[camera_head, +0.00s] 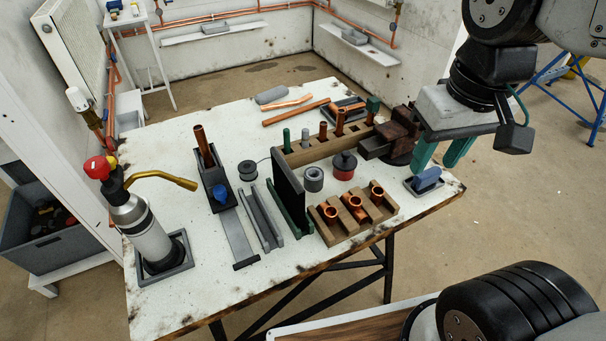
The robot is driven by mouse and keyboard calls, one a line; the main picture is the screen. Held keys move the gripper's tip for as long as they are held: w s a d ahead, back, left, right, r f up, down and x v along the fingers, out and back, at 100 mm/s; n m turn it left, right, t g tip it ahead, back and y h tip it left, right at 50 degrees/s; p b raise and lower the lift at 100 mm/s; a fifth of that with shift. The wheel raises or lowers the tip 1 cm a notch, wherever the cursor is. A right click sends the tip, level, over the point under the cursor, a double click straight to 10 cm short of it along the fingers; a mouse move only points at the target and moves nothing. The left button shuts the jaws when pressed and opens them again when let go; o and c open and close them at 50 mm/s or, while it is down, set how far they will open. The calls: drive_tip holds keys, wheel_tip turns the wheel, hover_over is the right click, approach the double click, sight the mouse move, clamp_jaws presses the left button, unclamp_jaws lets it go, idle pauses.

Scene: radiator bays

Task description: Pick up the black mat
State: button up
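A thin black panel, which looks like the black mat (287,197), stands on edge in a narrow green rack (304,228) near the middle of the white table.
A wooden block (353,221) with copper fittings sits right of the panel; a wooden rack (318,152) and vise (395,138) stand behind. Grey rails (260,216) and solder spools lie nearby. A gas torch (143,229) stands left. The table's (188,309) front-left is mostly bare.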

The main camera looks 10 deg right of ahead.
drive_tip(key=w+a+f+n, duration=0.1)
drive_tip(key=w+a+f, duration=0.2)
drive_tip(key=w+a, duration=0.5)
drive_tip(key=n+g, duration=0.1)
approach(286, 169)
drive_tip(key=s+d+f, duration=0.2)
drive_tip(key=d, duration=0.3)
drive_tip(key=shift+n, duration=0.4)
drive_tip(key=a+f, duration=0.1)
drive_tip(key=w+a+f, duration=0.1)
drive_tip(key=a, duration=0.1)
drive_tip(key=a+f, duration=0.1)
drive_tip(key=shift+w+a+f, duration=0.25)
drive_tip(key=shift+w+f, duration=0.1)
drive_tip(key=f, duration=0.7)
drive_tip(key=shift+w+a+f, duration=0.1)
drive_tip(key=shift+w+a, duration=0.1)
drive_tip(key=shift+w, duration=0.05)
drive_tip(key=shift+f, duration=0.35)
clamp_jaws()
